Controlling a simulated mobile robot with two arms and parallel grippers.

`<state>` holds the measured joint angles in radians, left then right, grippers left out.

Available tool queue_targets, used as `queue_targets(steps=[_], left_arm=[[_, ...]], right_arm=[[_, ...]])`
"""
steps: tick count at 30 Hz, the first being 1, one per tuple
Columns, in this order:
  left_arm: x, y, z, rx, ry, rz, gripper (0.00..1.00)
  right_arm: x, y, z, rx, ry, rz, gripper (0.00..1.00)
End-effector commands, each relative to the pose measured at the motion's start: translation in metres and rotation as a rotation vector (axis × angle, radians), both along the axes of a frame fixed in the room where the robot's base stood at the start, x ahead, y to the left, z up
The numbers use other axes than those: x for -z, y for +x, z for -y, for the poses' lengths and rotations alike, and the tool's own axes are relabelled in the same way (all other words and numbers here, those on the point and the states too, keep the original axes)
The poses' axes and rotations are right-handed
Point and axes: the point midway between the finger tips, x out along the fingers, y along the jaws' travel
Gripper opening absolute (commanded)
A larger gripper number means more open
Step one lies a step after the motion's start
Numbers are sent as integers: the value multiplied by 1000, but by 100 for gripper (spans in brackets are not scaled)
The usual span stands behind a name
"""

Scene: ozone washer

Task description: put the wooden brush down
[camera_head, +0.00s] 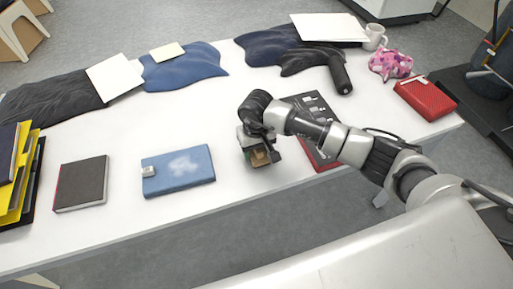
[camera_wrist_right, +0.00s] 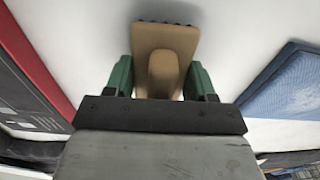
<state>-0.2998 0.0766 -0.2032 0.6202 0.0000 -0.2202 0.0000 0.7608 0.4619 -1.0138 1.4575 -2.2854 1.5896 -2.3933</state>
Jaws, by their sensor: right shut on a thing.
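The wooden brush (camera_wrist_right: 165,45) is held between the green fingers of my right gripper (camera_wrist_right: 160,78), with its tan block and a dark bristled edge showing in the wrist view. In the head view my right gripper (camera_head: 259,152) points down over the white table (camera_head: 235,215), between the blue book and the black-and-red book. Only a small brown part of the brush shows there, the rest hidden by the gripper. I cannot tell whether the brush touches the table. My left gripper is not in view.
A blue book (camera_head: 178,171) lies left of the gripper, a black-and-red book (camera_head: 313,112) right of it. A dark book (camera_head: 80,184) lies further left. Crumpled cloth (camera_head: 184,68), a mug (camera_head: 375,37) and a red box (camera_head: 425,99) stand further off. Bare tabletop lies around the gripper.

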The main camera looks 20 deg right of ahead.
Motion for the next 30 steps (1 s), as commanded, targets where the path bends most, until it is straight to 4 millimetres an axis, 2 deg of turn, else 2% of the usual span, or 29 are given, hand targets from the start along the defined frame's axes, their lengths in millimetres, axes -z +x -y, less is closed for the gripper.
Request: queue_targets(steps=[13, 14, 18, 26, 30], left_arm=[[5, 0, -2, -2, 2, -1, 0], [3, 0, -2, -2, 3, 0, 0], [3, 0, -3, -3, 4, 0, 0], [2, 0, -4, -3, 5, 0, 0], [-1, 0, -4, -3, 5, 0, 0]], right_arm=[[10, 1, 0, -1, -1, 3, 33], [9, 0, 0, -1, -1, 2, 60], [8, 0, 0, -1, 0, 2, 80], [8, 0, 0, -1, 0, 1, 80], [1, 1, 0, -1, 0, 3, 80]])
